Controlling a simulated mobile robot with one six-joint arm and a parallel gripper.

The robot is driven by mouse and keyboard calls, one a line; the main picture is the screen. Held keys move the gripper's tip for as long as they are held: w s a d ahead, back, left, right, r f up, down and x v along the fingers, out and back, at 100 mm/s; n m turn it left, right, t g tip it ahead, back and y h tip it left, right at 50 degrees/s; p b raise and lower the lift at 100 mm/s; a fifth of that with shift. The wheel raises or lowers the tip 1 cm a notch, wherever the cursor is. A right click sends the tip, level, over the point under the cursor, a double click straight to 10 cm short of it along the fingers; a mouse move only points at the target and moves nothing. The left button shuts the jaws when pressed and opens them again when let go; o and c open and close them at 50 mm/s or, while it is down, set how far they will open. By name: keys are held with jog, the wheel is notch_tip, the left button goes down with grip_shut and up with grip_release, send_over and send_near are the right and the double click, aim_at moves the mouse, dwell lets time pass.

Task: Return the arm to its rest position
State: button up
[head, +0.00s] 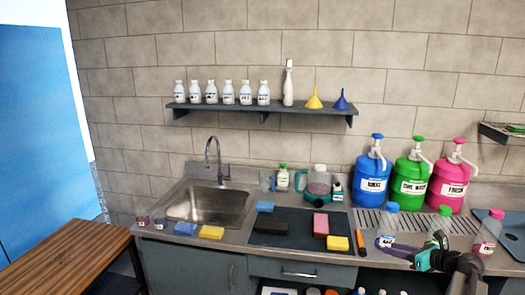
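My gripper (390,247) is at the lower right, over the front edge of the counter (345,252). Its dark arm comes up from the bottom right corner, with a teal part near the wrist. It overlaps a blue-capped clear bottle (389,222) and a green-capped bottle (440,238) in the picture. The fingers are small and dark, so I cannot tell whether they are open or hold anything. A pink-capped bottle (488,235) stands to the right of the arm.
Blue (373,178), green (412,180) and pink (452,184) pump jugs stand behind the drainboard. Sponges lie on a dark mat (283,238). A sink (210,205) is at left. A shelf (262,108) holds bottles and funnels. A wooden table (70,260) is at lower left.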

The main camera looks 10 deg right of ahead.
jog(key=w+a+f+n+g+y+b, duration=0.1)
jog(key=w+a+f+n+g+y, duration=0.15)
jog(key=a+f, duration=0.8)
jog(key=w+a+f+n+g+y+b, duration=0.1)
jog(key=w+a+f+g+b, duration=0.15)
jog(key=a+f, duration=0.8)
jog(key=s+a+f+n+g+b, duration=0.15)
jog(key=s+a+f, duration=0.25)
jog(key=a+f, duration=0.45)
jog(key=s+a+f+n+g, duration=0.3)
jog(key=a+f, duration=0.2)
jog(key=a, duration=0.7)
jog(key=s+a+f+n+g+h+b, duration=0.1)
jog(key=s+a+f+n+g, duration=0.3)
jog(key=s+f, duration=0.5)
jog(key=s+a+f+n+g+h+b, duration=0.1)
jog(key=s+a+f+n+g, duration=0.2)
jog(key=s+a+f+n, duration=0.6)
jog(key=s+d+n+g+h, duration=0.2)
jog(key=s+d+n+h, duration=0.3)
jog(key=s+d+n, duration=0.4)
jog(key=s+n, duration=0.3)
jog(key=n, duration=0.1)
jog(key=shift+s+d+f+b, duration=0.3)
jog(key=shift+s+f+b, duration=0.05)
jog(key=shift+b, duration=0.05)
